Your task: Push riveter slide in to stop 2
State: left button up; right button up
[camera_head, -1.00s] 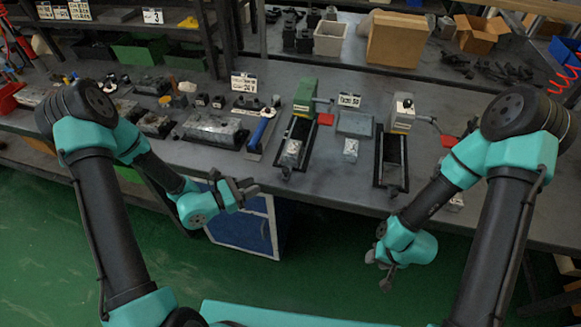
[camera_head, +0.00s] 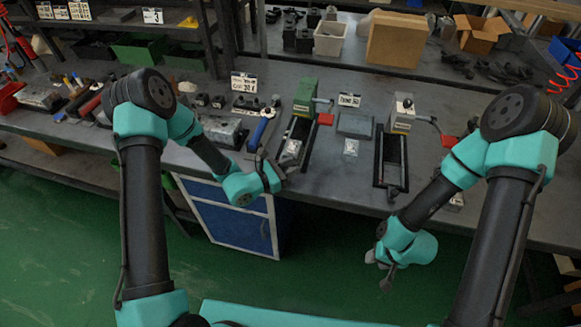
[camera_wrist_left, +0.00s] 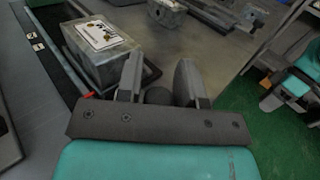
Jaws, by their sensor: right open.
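The riveter with the green head (camera_head: 305,95) stands on the bench, with a black-railed slide channel running toward the front edge. A grey block with a white label (camera_head: 291,148) sits near the channel's front end. In the left wrist view this labelled block (camera_wrist_left: 100,50) lies just beyond my left fingers, with a small red mark at its near corner. My left gripper (camera_head: 279,172) is at the channel's front end, fingers apart. A dark round knob (camera_wrist_left: 158,96) shows between them; contact is unclear. My right gripper (camera_head: 382,272) is open and empty in front of the bench.
A second riveter with a beige head (camera_head: 402,115) and its own channel stands to the right. A grey plate (camera_head: 355,123) and a small light block (camera_head: 351,147) lie between the two. A blue-handled tool (camera_head: 262,130) lies close left of the green riveter.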

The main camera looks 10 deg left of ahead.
pick_arm(q)
grip_shut()
dwell(0.3)
